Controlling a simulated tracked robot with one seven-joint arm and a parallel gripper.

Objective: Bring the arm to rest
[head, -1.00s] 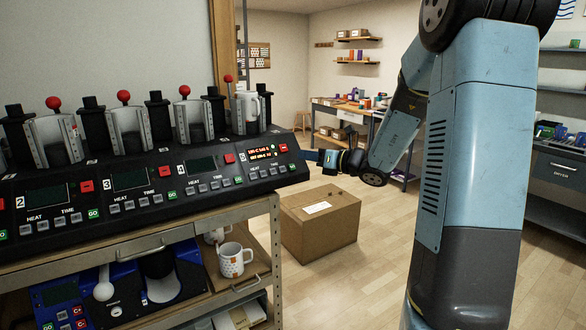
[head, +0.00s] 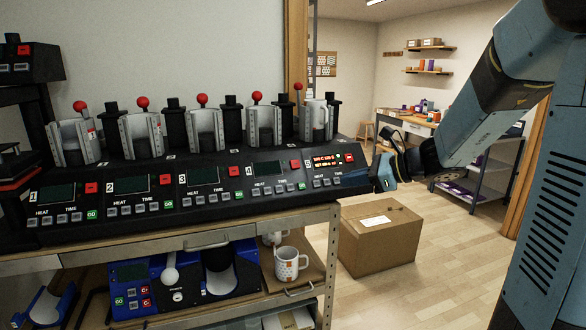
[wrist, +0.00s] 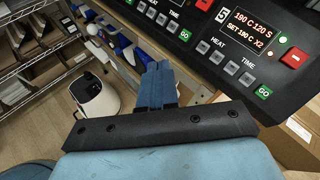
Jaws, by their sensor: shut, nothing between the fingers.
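My gripper (head: 358,180) is at the right end of the press panel (head: 215,196), close to station 5's controls. In the wrist view its two blue fingers (wrist: 158,85) lie together with nothing between them. They point toward the panel's lower edge; I cannot tell whether they touch it. My arm is stretched out, running from the gripper up to the right. A white mug (head: 320,117) sits in the fifth press.
A patterned mug (head: 290,264) stands on the shelf below, beside a blue machine (head: 185,283). A cardboard box (head: 380,240) is on the floor below my gripper. A workbench (head: 412,124) stands behind. Open floor lies to the right of the box.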

